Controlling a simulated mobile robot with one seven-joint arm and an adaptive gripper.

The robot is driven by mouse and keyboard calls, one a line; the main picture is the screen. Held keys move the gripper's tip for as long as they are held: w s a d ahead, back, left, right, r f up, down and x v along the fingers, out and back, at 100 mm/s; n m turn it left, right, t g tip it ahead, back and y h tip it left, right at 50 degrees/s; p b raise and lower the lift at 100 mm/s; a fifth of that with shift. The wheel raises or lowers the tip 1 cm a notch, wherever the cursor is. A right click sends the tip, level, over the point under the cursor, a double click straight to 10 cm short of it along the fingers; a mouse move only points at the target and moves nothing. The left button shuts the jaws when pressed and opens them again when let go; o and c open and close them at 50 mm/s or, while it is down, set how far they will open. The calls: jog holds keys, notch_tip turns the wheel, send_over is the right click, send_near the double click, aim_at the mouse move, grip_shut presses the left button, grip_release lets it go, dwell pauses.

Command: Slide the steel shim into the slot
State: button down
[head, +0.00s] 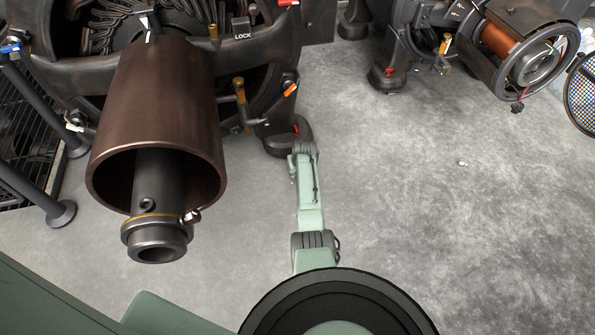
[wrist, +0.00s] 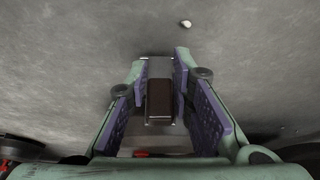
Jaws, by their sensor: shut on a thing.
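In the wrist view, my gripper (wrist: 160,75) is shut, with its purple-padded fingers on either side of a flat grey metal piece, the steel shim (wrist: 160,67). A dark brown block (wrist: 160,100) lies against the shim between the fingers; I cannot tell whether it is part of it. In the head view my arm stretches away from me over the floor, and its far end (head: 303,153) is close to a black round machine foot (head: 287,138). The shim cannot be made out there. I cannot identify the slot in either view.
A large machine with a brown cylinder (head: 160,105) and a projecting shaft (head: 158,240) stands at the left. A second machine (head: 515,50) with a copper-coloured coil stands at the upper right. Grey concrete floor (head: 430,190) is open at the right. A small pale bit (wrist: 186,23) lies on the floor.

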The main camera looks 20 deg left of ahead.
jog(key=shift+w+a+b, duration=0.55)
jog(key=shift+w+b, duration=0.25)
jog(key=shift+b, duration=0.35)
jog(key=shift+w+a+b, duration=0.5)
jog(key=shift+w+b, duration=0.3)
jog(key=shift+b, duration=0.3)
jog(key=shift+w+a+b, duration=0.35)
jog(key=shift+w+b, duration=0.15)
jog(key=shift+b, duration=0.3)
jog(key=shift+w+a+r, duration=0.1)
jog(key=shift+w+r, duration=0.05)
jog(key=shift+s+d+f+p, duration=0.3)
jog(key=shift+s+f+p, duration=0.15)
jog(key=shift+s+f, duration=0.15)
jog(key=shift+s+d+r+p, duration=0.3)
jog(key=shift+s+p, duration=0.05)
jog(key=shift+p, duration=0.25)
jog(key=shift+s+d+f+p, duration=0.1)
jog(key=shift+s+d+p, duration=0.35)
jog(key=shift+s+p, duration=0.35)
jog(key=shift+s+d+p, duration=0.4)
jog(key=shift+s+p, duration=0.1)
jog(key=shift+p, duration=0.5)
jog(key=shift+w+r+p, duration=0.1)
jog(key=shift+r+p, duration=0.3)
jog(key=shift+w+f+b, duration=0.15)
jog(key=shift+b, duration=0.2)
